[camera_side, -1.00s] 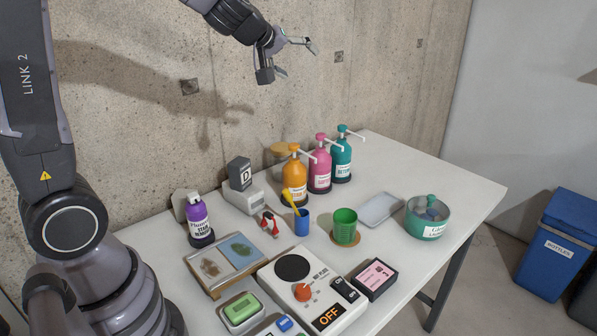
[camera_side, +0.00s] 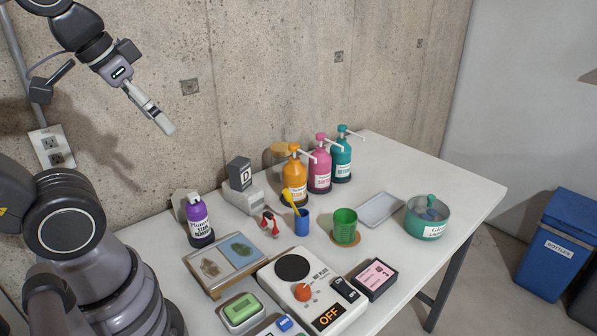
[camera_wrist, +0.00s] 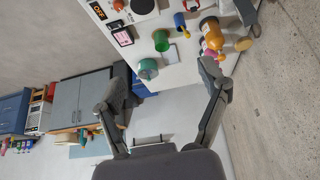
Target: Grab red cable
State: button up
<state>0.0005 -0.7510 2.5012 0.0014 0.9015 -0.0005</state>
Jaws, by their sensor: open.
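I cannot make out a red cable in either view. My gripper (camera_side: 160,118) is in the air by the concrete wall, left of and above the table, seen edge-on in the side view. In the wrist view my gripper (camera_wrist: 162,85) has its two fingers spread wide with nothing between them. A small red and grey item (camera_side: 269,225) lies on the table between the purple bottle (camera_side: 198,222) and the blue cup (camera_side: 301,224). It is too small to identify surely.
A wall outlet (camera_side: 53,148) with a grey conduit (camera_side: 16,60) is at the left. The white table (camera_side: 440,180) carries pump bottles (camera_side: 320,170), a green cup (camera_side: 345,228), a teal pot (camera_side: 428,222) and a hotplate device (camera_side: 325,290). Blue bins (camera_side: 555,250) stand right.

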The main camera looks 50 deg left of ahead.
aim_at(271, 215)
jog(key=c, duration=0.7)
jog(key=w+a+f+m+g+y, duration=0.1)
jog(key=w+f+m+g+y, duration=0.35)
jog(key=w+f, duration=0.4)
jog(key=w+f+m+g+y, duration=0.3)
jog(key=w+f+m, duration=0.2)
jog(key=w, duration=0.7)
jog(key=w+f+m+y, duration=0.1)
jog(key=f+m+y, duration=0.1)
jog(key=f, duration=0.4)
jog(key=w+d+f+m+y, duration=0.1)
jog(key=w+f+m+y, duration=0.1)
jog(key=f, duration=0.4)
jog(key=w+f+m+y, duration=0.2)
jog(key=f+m, duration=0.1)
jog(key=f, duration=0.3)
jog(key=shift+d+t, duration=0.25)
jog(key=shift+d, duration=0.15)
jog(key=shift+m, duration=0.25)
jog(key=x, duration=0.8)
jog(key=shift+w+a+f, duration=0.1)
jog(key=shift+a+f, duration=0.05)
jog(key=shift+f, duration=0.3)
jog(key=shift+w+x, duration=0.15)
jog(key=shift+x, duration=1.2)
jog(key=shift+w+x, duration=0.1)
jog(key=shift+x, duration=1.3)
